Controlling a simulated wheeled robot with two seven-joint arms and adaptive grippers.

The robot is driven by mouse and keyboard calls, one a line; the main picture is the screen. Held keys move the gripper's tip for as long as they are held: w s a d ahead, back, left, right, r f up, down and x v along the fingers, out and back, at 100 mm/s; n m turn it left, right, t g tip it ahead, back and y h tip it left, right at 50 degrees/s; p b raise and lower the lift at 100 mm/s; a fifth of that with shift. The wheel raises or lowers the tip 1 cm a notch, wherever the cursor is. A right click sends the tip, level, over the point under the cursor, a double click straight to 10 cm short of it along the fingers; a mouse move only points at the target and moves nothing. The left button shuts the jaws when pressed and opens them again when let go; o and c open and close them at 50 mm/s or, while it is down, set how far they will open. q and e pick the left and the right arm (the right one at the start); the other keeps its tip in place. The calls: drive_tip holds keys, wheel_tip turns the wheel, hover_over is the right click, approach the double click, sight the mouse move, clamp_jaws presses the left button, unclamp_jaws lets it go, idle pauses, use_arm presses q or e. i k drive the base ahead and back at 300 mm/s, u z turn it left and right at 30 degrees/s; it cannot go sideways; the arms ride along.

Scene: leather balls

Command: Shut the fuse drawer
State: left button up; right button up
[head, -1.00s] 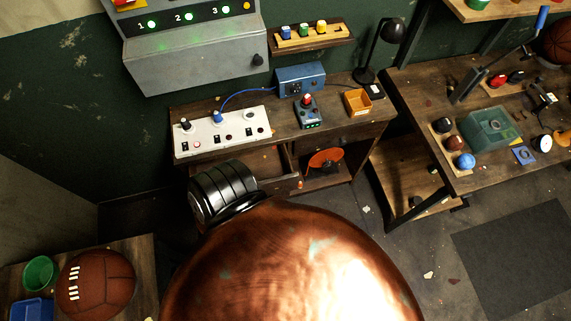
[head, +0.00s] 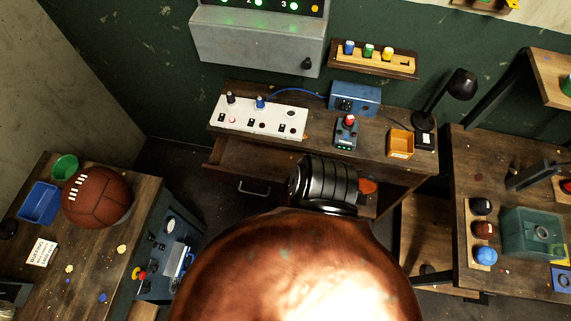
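The fuse drawer (head: 252,156) is in the wooden desk (head: 378,152) against the green wall. It stands pulled out, with its wooden inside showing from above. Its metal handle (head: 254,190) shows on the dark front side. The drawer's right part is hidden behind a black ribbed part and a copper dome, which look like parts of my own body. Neither of my grippers is in view.
A white switch panel (head: 270,123), a blue box (head: 355,97) and an orange tray (head: 401,144) are on the desk. A table with a football (head: 97,198) stands at left. A workbench (head: 505,280) is at right. Dark floor lies left of the drawer.

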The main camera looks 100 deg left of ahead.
sight(255, 166)
drive_tip(key=u, duration=0.05)
drive_tip(key=i, duration=0.2)
drive_tip(key=u, duration=3.9)
drive_tip(key=k, duration=0.4)
drive_tip(key=z, duration=0.7)
drive_tip(key=i, duration=0.65)
drive_tip(key=u, duration=1.45)
